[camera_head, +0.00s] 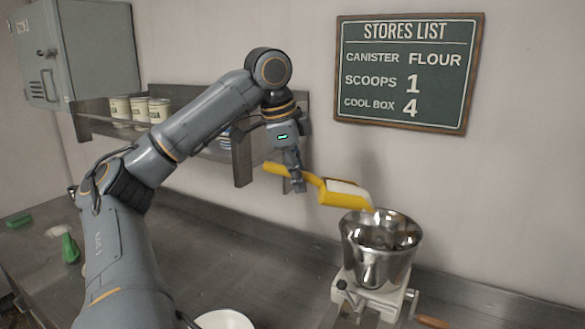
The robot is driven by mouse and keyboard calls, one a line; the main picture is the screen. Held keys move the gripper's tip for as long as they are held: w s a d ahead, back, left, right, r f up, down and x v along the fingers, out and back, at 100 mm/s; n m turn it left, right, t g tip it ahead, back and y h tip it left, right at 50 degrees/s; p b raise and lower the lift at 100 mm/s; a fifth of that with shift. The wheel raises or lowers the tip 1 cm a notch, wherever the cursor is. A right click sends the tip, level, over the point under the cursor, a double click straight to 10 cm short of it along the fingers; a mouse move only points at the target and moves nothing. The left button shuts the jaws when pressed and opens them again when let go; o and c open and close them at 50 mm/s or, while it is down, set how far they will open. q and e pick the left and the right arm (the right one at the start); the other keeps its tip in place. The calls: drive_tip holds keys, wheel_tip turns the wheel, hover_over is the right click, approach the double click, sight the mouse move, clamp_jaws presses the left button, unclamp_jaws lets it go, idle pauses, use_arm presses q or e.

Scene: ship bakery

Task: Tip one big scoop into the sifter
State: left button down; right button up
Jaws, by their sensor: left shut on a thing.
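A yellow scoop (342,198) holds white powder and is tilted, its mouth end down to the right. Its lip is over the left rim of the sifter (400,228), a shiny metal bowl on a white stand. A little white powder shows at the scoop's lip, above the bowl. My left gripper (294,183) is shut on the scoop's yellow handle, up and to the left of the sifter. The bottom of the sifter's inside is hard to make out. My right gripper is not in view.
A sign (408,73) on the wall reads canister flour, scoops 1, cool box 4. Several canisters (139,109) stand on a shelf behind my arm. A white bowl (224,319) sits at the counter's front. Green items (70,248) lie at left.

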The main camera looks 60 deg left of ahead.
use_arm(q)
drive_tip(key=shift+w+d+r+g+p, duration=0.2)
drive_tip(key=shift+w+r+g+p, duration=0.25)
drive_tip(key=shift+p, duration=0.7)
drive_tip(key=shift+w+d+r+y+p, duration=0.15)
drive_tip(key=shift+r+y+p, duration=0.2)
drive_tip(key=shift+p, duration=0.5)
drive_tip(key=shift+w+d+r+g+p, duration=0.2)
drive_tip(key=shift+w+r+g+p, duration=0.3)
drive_tip(key=shift+p, duration=0.65)
drive_tip(key=shift+w+d+r+g+y+p, duration=0.35)
drive_tip(key=shift+w+r+g+y+p, duration=0.1)
drive_tip(key=shift+p, duration=0.35)
drive_tip(key=shift+w+d+r+g+p, duration=0.25)
drive_tip(key=shift+w+r+g+p, duration=0.05)
drive_tip(key=shift+r, duration=0.1)
drive_tip(key=shift+w+d+r+g+y, duration=0.3)
drive_tip(key=shift+w+d+g+y, duration=0.15)
drive_tip(key=shift+w+y, duration=0.2)
drive_tip(key=w+d+r+g+y, duration=0.2)
drive_tip(key=w+d+r+g, duration=0.1)
drive_tip(key=w+g, duration=0.1)
drive_tip(key=shift+w+d+r+m, duration=0.15)
drive_tip(key=shift+w+r+m, duration=0.2)
drive_tip(key=shift+w, duration=0.35)
